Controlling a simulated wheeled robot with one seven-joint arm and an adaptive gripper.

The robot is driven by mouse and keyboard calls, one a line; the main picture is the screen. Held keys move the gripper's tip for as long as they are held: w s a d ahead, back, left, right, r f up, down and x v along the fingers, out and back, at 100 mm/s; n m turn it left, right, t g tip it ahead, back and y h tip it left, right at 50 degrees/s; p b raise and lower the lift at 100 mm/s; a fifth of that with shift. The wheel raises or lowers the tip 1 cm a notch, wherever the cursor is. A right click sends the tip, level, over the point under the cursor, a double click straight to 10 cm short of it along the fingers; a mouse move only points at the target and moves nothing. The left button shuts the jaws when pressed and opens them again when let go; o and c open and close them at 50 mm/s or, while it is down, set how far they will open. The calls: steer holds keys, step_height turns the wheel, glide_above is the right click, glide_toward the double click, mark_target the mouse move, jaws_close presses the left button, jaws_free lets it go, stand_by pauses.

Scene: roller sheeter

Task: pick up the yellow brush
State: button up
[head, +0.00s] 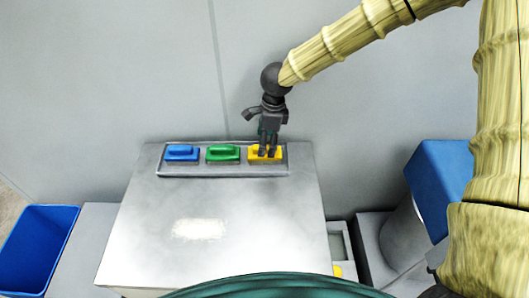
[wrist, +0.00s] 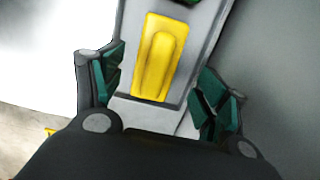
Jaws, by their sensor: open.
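The yellow brush (head: 265,154) lies at the right end of a shallow grey tray (head: 225,172) at the back of a metal table top. My gripper (head: 268,150) is right above the brush, pointing down, and partly hides it in the head view. In the wrist view the yellow brush (wrist: 158,58) shows between and ahead of the two open fingers of my gripper (wrist: 160,105), its raised handle running lengthwise. The fingers stand apart on either side, with nothing held. I cannot tell whether they touch the brush.
A green brush (head: 223,153) and a blue brush (head: 182,153) lie in the same tray to the left. A grey wall (head: 340,100) rises close behind. A blue bin (head: 38,250) stands at left, and a blue box (head: 440,185) at right. The table top's front is clear.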

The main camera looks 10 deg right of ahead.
steer(key=shift+w+f, duration=0.15)
steer(key=shift+f, duration=0.15)
steer(key=shift+f+p, duration=0.25)
steer(key=shift+p, duration=0.2)
steer(key=f, duration=0.1)
steer(key=f+p, duration=0.1)
steer(key=f, duration=0.1)
steer(key=shift+s+a+f, duration=0.2)
steer(key=shift+a, duration=0.15)
steer(key=shift+f, duration=0.15)
steer(key=shift+s, duration=0.2)
steer(key=shift+c, duration=0.5)
steer(key=shift+w, duration=0.1)
steer(key=c, duration=1)
steer(key=shift+c, duration=0.3)
